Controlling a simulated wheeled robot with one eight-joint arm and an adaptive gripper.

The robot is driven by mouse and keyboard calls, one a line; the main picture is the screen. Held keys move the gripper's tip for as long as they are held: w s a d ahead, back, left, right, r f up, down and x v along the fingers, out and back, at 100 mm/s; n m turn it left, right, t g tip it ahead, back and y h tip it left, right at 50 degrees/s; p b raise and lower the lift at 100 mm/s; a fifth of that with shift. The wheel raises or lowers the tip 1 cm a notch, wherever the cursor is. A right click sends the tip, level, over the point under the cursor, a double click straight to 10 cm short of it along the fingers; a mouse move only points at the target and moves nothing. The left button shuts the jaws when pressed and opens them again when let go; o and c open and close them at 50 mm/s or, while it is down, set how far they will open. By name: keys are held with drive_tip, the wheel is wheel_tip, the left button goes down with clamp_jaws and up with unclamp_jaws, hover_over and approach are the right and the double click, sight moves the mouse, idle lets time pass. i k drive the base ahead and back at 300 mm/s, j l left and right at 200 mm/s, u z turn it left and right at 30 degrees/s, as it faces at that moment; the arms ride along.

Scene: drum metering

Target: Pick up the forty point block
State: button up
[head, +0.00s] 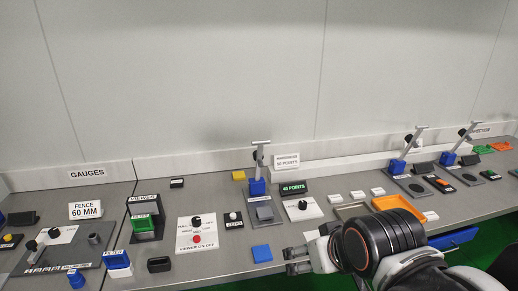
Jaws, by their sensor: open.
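No block carries a readable forty point mark, so I cannot tell which one it is. A small dark display (293,188) has green text that seems to end in "POINTS"; its number is hard to read. Several small white blocks or labels lie right of it, among them one at the left (335,198) and one at the right (377,191). A flat blue block (261,253) lies near the bench's front edge. My gripper (290,261) is open at the front edge, just right of the blue block. Nothing shows between its fingers.
A white sign (287,161) stands behind the display. A blue-based lever stand (257,187) and a white knob panel (303,208) are near it. A switch panel (197,234) is at the left. My arm hides the bench's front right.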

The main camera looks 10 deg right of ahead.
sight(358, 195)
drive_tip(key=i+l, duration=0.15)
drive_tip(key=l, duration=0.3)
drive_tip(key=i+l+u, duration=0.15)
drive_tip(key=l, duration=0.25)
drive_tip(key=i+l, duration=0.2)
drive_tip(key=l, duration=0.25)
drive_tip(key=i+l+u, duration=0.15)
drive_tip(key=l, duration=0.3)
drive_tip(key=i+l, duration=0.1)
drive_tip(key=l, duration=0.35)
drive_tip(key=i+l+u, duration=0.1)
drive_tip(key=l, duration=0.35)
drive_tip(key=i+l+u, duration=0.1)
drive_tip(key=l, duration=0.35)
